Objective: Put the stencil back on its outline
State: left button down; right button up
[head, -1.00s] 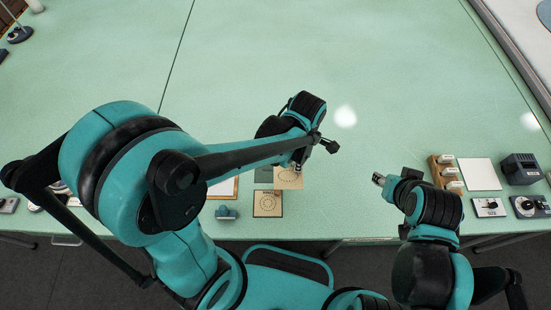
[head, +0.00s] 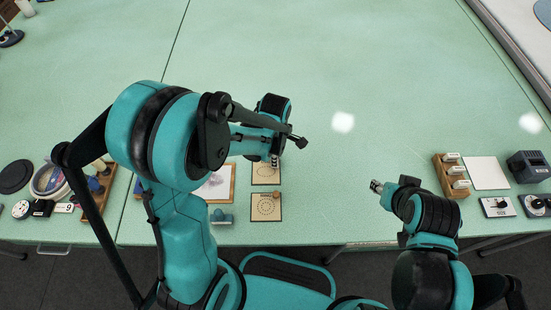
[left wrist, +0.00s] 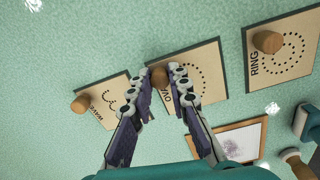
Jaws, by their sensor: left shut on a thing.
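The oval stencil (left wrist: 206,72), a tan square card with a dotted oval and a wooden knob (left wrist: 159,77), lies under my left gripper (left wrist: 161,80). My left gripper is shut on that knob. The head view also shows the oval stencil (head: 265,174) below my left gripper (head: 275,161).
A framed print (head: 230,181) and a teal-handled tool (head: 221,216) are left of the stencils. A wooden rack (head: 440,172), white sheet (head: 486,173) and dark box (head: 527,166) stand at the right. The green table's (head: 400,80) far middle is clear.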

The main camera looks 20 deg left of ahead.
pick_arm(q)
jog(key=c, duration=1.4)
grip_release()
jog(key=shift+f, duration=0.1)
jog(key=shift+c, duration=0.2)
notch_tip(320, 180, up, 11)
jog(key=p, duration=0.4)
notch_tip(320, 180, up, 7)
jog(key=m+t, duration=0.3)
jog(key=m, duration=0.6)
send_over(264, 175)
jog(key=s+a+r+m+t, duration=0.2)
jog(key=s+m, duration=0.3)
jog(key=m, duration=0.5)
jog(key=shift+r+t+p, duration=0.3)
jog(key=shift+r+t, duration=0.1)
jog(key=shift+t, duration=0.5)
jog(key=shift+a+f, duration=0.1)
